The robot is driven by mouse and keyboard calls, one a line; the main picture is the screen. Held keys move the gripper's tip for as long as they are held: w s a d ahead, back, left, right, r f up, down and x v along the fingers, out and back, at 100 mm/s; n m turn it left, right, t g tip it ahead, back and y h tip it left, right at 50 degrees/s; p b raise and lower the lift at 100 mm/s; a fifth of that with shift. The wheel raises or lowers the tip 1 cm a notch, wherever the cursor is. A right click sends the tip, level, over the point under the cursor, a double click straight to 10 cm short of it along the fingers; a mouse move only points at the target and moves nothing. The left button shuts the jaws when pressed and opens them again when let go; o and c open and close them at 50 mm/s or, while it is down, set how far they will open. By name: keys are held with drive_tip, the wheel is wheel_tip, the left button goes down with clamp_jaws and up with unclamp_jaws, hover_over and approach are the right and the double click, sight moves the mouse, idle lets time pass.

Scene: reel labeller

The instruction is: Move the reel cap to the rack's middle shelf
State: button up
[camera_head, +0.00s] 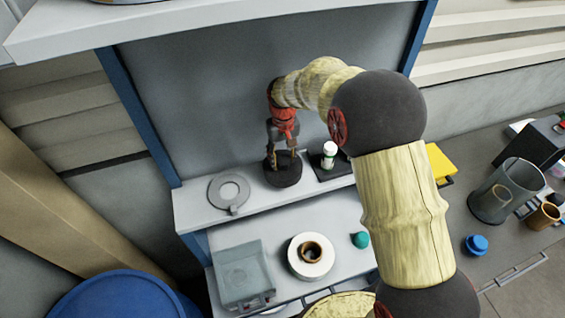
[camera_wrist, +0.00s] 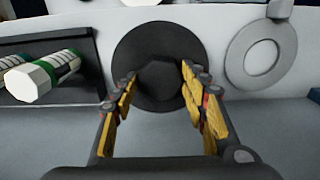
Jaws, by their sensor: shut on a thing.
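The reel cap (camera_head: 284,176) is a dark round disc with a central knob. It is at the rack's middle shelf (camera_head: 200,205), between a grey ring and a black tray. It appears to sit on the shelf board, but a small gap under it cannot be ruled out. My gripper (camera_head: 282,157) points down on it from above. In the wrist view my gripper (camera_wrist: 160,88) has its fingers on both sides of the cap's faceted knob, shut on it. The disc of the cap (camera_wrist: 150,40) shows flat behind the knob.
The grey ring (camera_head: 215,197) lies left of the cap; the black tray (camera_head: 338,172) with a white-and-green bottle (camera_head: 329,153) is close on its right. Below are a clear-lidded box (camera_head: 243,275) and a white reel (camera_head: 299,264). The upper shelf (camera_head: 230,18) overhangs.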

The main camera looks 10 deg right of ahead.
sight(282, 158)
drive_tip(key=shift+w+a+f, duration=0.1)
drive_tip(key=shift+w+f, duration=0.05)
drive_tip(key=shift+f, duration=1.55)
drive_tip(key=shift+f, duration=0.1)
drive_tip(key=shift+f, duration=0.1)
drive_tip(key=o, duration=1.2)
drive_tip(key=shift+o, duration=0.5)
